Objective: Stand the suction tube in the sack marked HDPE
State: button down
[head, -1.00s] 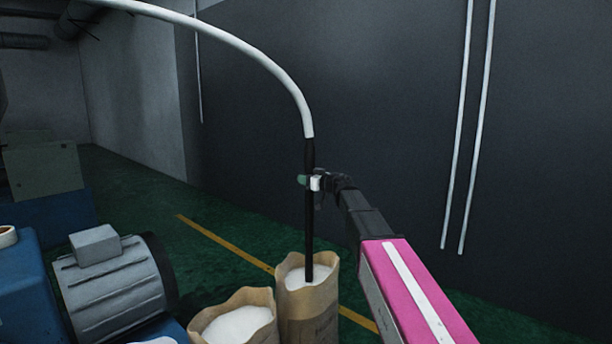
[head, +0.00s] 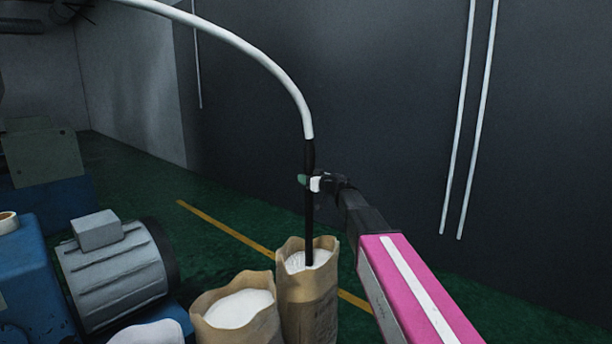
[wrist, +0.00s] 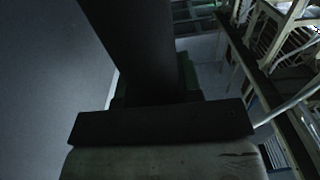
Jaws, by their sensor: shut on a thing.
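The suction tube (head: 310,215) is a black upright pipe with a white hose (head: 262,62) curving from its top to the upper left. My gripper (head: 312,183) is shut on the tube partway up its length. The tube's lower end meets the white granules in the taller brown paper sack (head: 312,305) at the right; I cannot tell how deep it sits. Any HDPE marking is not readable. A second open sack (head: 240,332) with white granules stands beside it on the left. In the wrist view the dark tube (wrist: 135,45) fills the upper middle.
A grey motor (head: 115,270) and a blue machine (head: 30,290) stand to the left of the sacks. Part of another white heap (head: 155,333) shows at the bottom edge. A dark wall with two white pipes (head: 470,120) rises behind; green floor lies beyond.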

notch_tip(320, 180, down, 18)
dwell(2.2)
jog(key=c, duration=0.7)
grip_release()
jog(key=v, duration=1)
jog(key=shift+s+d, duration=0.3)
jog(key=shift+d, duration=0.1)
